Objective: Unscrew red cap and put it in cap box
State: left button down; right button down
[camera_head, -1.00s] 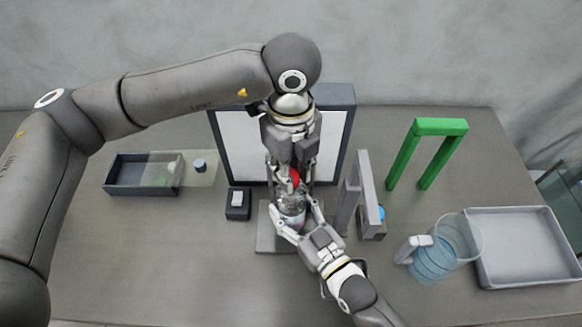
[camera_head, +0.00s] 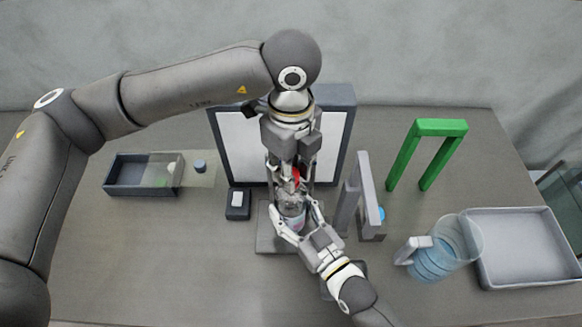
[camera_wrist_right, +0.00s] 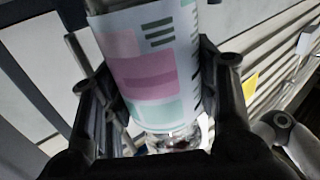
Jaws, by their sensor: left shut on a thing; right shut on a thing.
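The red cap (camera_head: 296,173) sits on top of a clear labelled bottle (camera_head: 291,211) standing upright at the middle of the table. My left gripper (camera_head: 289,178) reaches down from above and is shut on the cap, its fingers hiding part of it. My right gripper (camera_head: 297,215) is shut around the bottle body from the front right. In the right wrist view the bottle's label (camera_wrist_right: 150,75), with pink and green patches, fills the space between the fingers. An open dark box (camera_head: 143,188) at the left may be the cap box; I cannot tell for sure.
A grey stand (camera_head: 362,195) is close right of the bottle. A green arch (camera_head: 440,128), a jug (camera_head: 440,255) and a grey tray (camera_head: 525,282) are farther right. A small dark block (camera_head: 238,212) is left of the bottle. The front left table is clear.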

pick_arm(q)
jog(key=shift+r, duration=0.85)
jog(key=shift+r, duration=2)
pick_arm(e)
jog(key=shift+c, duration=2.2)
grip_release()
jog(key=shift+s, duration=0.1)
